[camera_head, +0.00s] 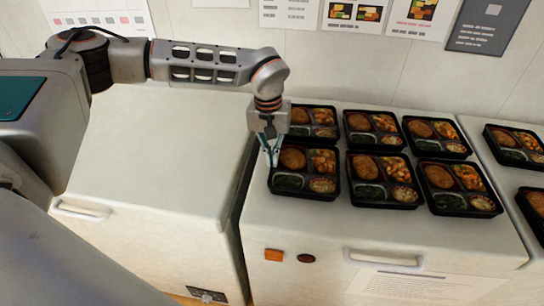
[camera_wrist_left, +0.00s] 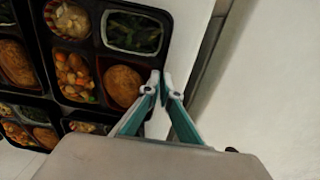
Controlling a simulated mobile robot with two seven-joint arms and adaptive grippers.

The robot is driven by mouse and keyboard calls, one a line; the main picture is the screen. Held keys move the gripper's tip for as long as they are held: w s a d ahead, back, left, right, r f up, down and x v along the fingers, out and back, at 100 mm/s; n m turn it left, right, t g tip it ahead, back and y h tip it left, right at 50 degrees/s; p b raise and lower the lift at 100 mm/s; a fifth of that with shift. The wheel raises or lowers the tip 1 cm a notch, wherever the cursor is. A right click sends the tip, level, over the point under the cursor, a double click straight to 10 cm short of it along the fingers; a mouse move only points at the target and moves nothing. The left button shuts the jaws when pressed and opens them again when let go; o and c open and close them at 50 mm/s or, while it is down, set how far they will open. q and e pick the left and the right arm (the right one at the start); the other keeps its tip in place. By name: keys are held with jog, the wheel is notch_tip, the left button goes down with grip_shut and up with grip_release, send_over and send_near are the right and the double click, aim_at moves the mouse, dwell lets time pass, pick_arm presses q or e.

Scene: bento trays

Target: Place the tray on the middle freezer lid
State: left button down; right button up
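A black bento tray (camera_head: 338,186) with a round brown cutlet, orange pieces, greens and a pale side sits at the front left of the middle freezer lid (camera_head: 300,228). My left gripper (camera_head: 272,160) is at this tray's left edge, pointing down. In the left wrist view, the fingertips (camera_wrist_left: 161,82) are close together, one on each side of the rim of the same tray (camera_wrist_left: 166,45), so the gripper looks shut on it. The tray looks level with its neighbours; whether it fully rests on the lid is hard to tell. My right gripper is not in view.
Several similar trays (camera_head: 384,203) stand close behind and to the right on the middle freezer. The left freezer lid (camera_head: 150,150) is bare. The right freezer holds more trays (camera_head: 515,160). The front strip of the middle lid is clear. Posters hang on the wall behind.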

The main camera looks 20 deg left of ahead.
pick_arm(q)
jog(key=c, duration=2.3)
grip_release()
jog(key=shift+f, duration=0.1)
jog(key=r, duration=1.2)
jog(key=shift+s+a+r+b, duration=0.1)
jog(key=shift+a+r+b, duration=0.05)
jog(key=shift+a+b, duration=0.15)
